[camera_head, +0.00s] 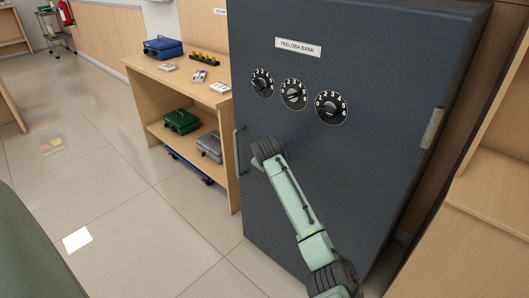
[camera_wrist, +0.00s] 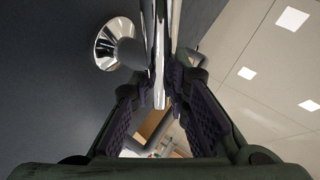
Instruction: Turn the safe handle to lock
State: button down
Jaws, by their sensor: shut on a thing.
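The dark blue-grey safe (camera_head: 300,30) stands upright in the head view, with a "TRELOBA BANK" plate and three numbered dials on its door. My gripper (camera_head: 262,150) is at the door's left part, below the dials. In the wrist view, a shiny chrome lever (camera_wrist: 160,45), the safe handle, runs between the fingers of my gripper (camera_wrist: 162,95), which are shut on it. Its round chrome base (camera_wrist: 116,44) shows at the upper left on the safe face. In the head view, my gripper hides the lever.
A grey vertical pull bar (camera_head: 238,152) is on the door's left edge, close to my gripper. A wooden shelf unit (camera_head: 150,66) with coloured cases stands left of the safe. Wooden furniture (camera_head: 490,215) is at the right.

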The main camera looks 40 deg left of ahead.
jog(key=shift+h+p, duration=0.5)
jog(key=shift+f, duration=0.15)
jog(key=c, duration=1.5)
grip_release()
jog(key=shift+c, duration=0.2)
jog(key=v, duration=1.2)
jog(key=shift+w+a, duration=0.1)
